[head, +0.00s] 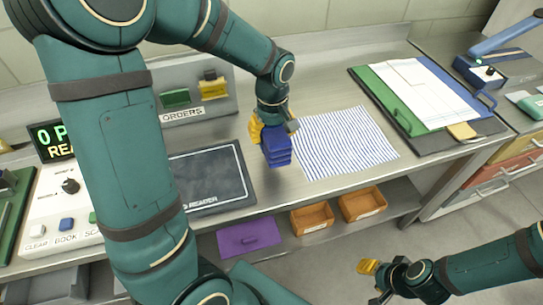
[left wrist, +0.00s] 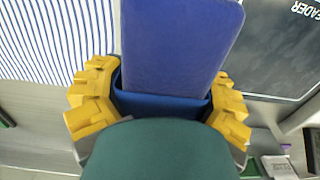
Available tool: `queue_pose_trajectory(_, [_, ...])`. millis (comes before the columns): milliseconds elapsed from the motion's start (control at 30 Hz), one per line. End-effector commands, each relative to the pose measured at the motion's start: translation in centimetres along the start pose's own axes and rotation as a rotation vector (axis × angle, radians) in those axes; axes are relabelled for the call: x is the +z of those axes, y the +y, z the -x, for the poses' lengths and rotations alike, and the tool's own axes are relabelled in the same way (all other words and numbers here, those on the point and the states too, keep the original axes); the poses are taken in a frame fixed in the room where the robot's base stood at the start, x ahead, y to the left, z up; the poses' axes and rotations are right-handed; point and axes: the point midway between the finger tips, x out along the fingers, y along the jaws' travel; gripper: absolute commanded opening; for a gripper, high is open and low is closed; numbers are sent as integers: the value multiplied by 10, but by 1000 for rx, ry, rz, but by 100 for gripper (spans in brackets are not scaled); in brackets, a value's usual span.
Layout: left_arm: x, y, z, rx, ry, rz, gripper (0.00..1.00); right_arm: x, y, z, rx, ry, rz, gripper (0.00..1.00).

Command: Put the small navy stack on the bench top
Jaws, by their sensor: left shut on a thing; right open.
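The small navy stack (head: 276,147) is a blue layered block. My left gripper (head: 268,128) is shut on it and holds it at the left edge of a blue-and-white striped cloth. In the left wrist view the stack (left wrist: 180,50) fills the middle, between the yellow fingers of my left gripper (left wrist: 160,100). I cannot tell whether its underside touches the bench top (head: 290,205). My right gripper (head: 370,275) is open and empty, low at the right, in front of the bench.
The striped cloth (head: 345,143) lies right of the stack. A dark reader pad (head: 210,180) lies left. A green board with white paper (head: 420,90) is at the right. Orange bins (head: 312,217) and a purple thing (head: 248,237) sit on the shelf below. An ORDERS rack (head: 195,112) stands behind.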

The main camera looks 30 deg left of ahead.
Motion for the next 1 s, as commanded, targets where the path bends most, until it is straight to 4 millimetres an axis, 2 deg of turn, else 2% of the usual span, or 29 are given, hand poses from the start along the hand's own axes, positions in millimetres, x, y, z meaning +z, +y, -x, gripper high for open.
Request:
queue_pose_trajectory(33, [0, 0, -12, -2, -2, 0, 25, 1, 1, -3, 0, -2, 0, 47])
queue_pose_trajectory(100, [0, 0, -21, -1, -1, -2, 25, 2, 2, -5, 0, -4, 1, 47])
queue_pose_trajectory(333, [0, 0, -37, -1, 1, -4, 25, 3, 3, -8, -1, -7, 2, 47])
queue_pose_trajectory(533, [0, 0, -64, -1, -1, -5, 25, 3, 5, -14, -1, -6, 3, 47])
queue_pose_trajectory(933, [0, 0, -70, 1, 2, -5, 25, 3, 6, -17, -1, -4, 3, 47])
queue_pose_trajectory(967, [0, 0, -70, 1, 1, -5, 74, 2, 6, -17, -1, -3, 3, 47])
queue_pose_trajectory(1000, [0, 0, -69, 1, 1, -5, 88, 2, 6, -16, -1, -3, 3, 47])
